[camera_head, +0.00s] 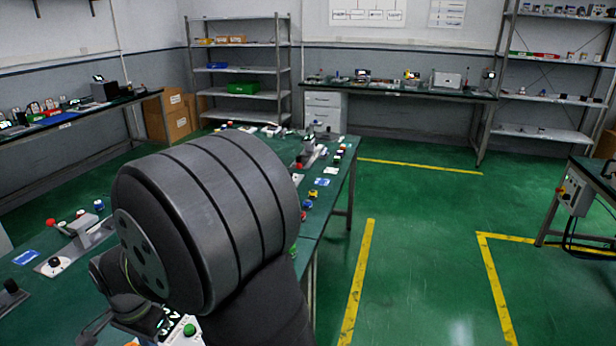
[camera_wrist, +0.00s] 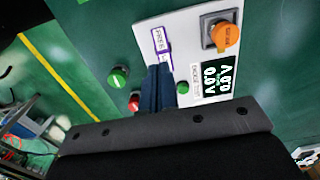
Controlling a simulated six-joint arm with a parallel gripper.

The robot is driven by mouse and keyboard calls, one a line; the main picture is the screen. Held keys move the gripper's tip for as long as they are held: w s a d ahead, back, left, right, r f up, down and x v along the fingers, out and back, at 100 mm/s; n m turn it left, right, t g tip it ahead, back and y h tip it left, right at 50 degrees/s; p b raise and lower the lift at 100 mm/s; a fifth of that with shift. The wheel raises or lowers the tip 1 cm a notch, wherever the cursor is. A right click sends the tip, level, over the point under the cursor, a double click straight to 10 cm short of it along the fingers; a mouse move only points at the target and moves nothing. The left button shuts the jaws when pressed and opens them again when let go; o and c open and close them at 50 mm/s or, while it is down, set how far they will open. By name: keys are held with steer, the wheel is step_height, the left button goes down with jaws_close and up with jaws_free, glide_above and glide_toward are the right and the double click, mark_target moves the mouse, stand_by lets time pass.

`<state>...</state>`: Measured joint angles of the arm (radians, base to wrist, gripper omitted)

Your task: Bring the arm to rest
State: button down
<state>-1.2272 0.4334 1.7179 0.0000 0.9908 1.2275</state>
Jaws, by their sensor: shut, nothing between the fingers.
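My gripper (camera_wrist: 159,75) shows in the wrist view as two dark fingers pressed together, shut and empty. Its tips lie over a white control panel (camera_wrist: 190,55), beside a label with a purple frame (camera_wrist: 161,40). I cannot tell whether the tips touch the panel. The panel carries an orange knob (camera_wrist: 225,36), a lit display (camera_wrist: 222,82) and a green button (camera_wrist: 183,88). The fingers hide part of the panel. In the head view my own thick arm fills the middle, and my gripper cannot be made out clearly there.
A green button (camera_wrist: 118,76) and a red button (camera_wrist: 134,101) sit left of the fingers. In the head view the green workbench (camera_head: 325,185) holds several small devices and buttons around my arm. Shelves (camera_head: 240,70) and another bench (camera_head: 400,90) stand behind.

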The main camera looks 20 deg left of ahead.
step_height(320, 180, up, 7)
steer(key=w+a, duration=0.1)
steer(key=shift+f, duration=0.15)
steer(key=shift+w, duration=0.1)
steer(key=c, duration=0.6)
jaws_free()
steer(key=o, duration=0.6)
steer(key=w+r, duration=0.1)
steer(key=w+r+y, duration=0.1)
steer(key=r, duration=0.1)
steer(key=shift+d+g, duration=0.1)
steer(key=shift+g, duration=0.3)
steer(key=w+d+r+g+y, duration=0.1)
steer(key=w+r+y, duration=0.1)
steer(key=r, duration=0.3)
steer(key=w+d+r+y, duration=0.1)
steer(key=w+r, duration=0.2)
steer(key=r, duration=0.1)
steer(key=x, duration=0.9)
steer(key=shift+s+a, duration=0.35)
steer(key=shift+s, duration=0.05)
steer(key=v, duration=0.9)
steer(key=shift+w+d+r, duration=0.15)
steer(key=shift+w+r, duration=0.15)
steer(key=shift+r, duration=0.05)
